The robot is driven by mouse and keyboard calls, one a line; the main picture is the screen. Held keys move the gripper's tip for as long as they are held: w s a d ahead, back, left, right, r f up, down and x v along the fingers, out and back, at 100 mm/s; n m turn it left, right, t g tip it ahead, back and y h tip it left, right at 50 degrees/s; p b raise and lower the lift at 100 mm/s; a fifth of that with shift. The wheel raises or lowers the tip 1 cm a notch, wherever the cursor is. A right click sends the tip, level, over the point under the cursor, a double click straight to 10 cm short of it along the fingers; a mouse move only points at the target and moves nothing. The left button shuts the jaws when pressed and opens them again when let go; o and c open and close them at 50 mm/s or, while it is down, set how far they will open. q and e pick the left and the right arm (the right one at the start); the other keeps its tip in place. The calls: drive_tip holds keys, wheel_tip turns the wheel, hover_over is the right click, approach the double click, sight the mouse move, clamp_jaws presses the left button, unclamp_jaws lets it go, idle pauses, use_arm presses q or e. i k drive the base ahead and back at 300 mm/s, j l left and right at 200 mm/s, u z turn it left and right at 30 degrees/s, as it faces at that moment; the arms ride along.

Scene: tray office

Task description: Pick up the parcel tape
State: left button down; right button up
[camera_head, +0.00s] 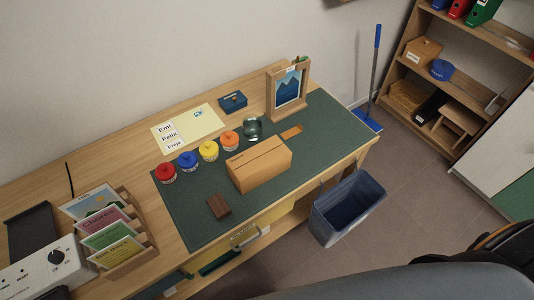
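I cannot make out a roll of parcel tape with certainty. On the green desk mat (190,222) stands a closed brown cardboard box (262,166). A round, dark green glassy object (252,128) sits behind it, partly hidden. A small flat orange-brown piece (291,131) lies to the box's right; it is too small to identify. A dark brown block (218,207) lies at the front left of the box. Neither of my grippers shows in the head view.
Red (166,174), blue (188,163), yellow (208,151) and orange (230,141) lidded jars line the mat. A picture frame (287,89) stands behind. A card rack (124,240) is at left. A dark bin (348,207) stands right of the desk; a shelf (446,84) is farther right.

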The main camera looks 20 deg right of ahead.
sight(294, 131)
drive_tip(key=l+u, duration=0.45)
drive_tip(key=l, duration=1.6)
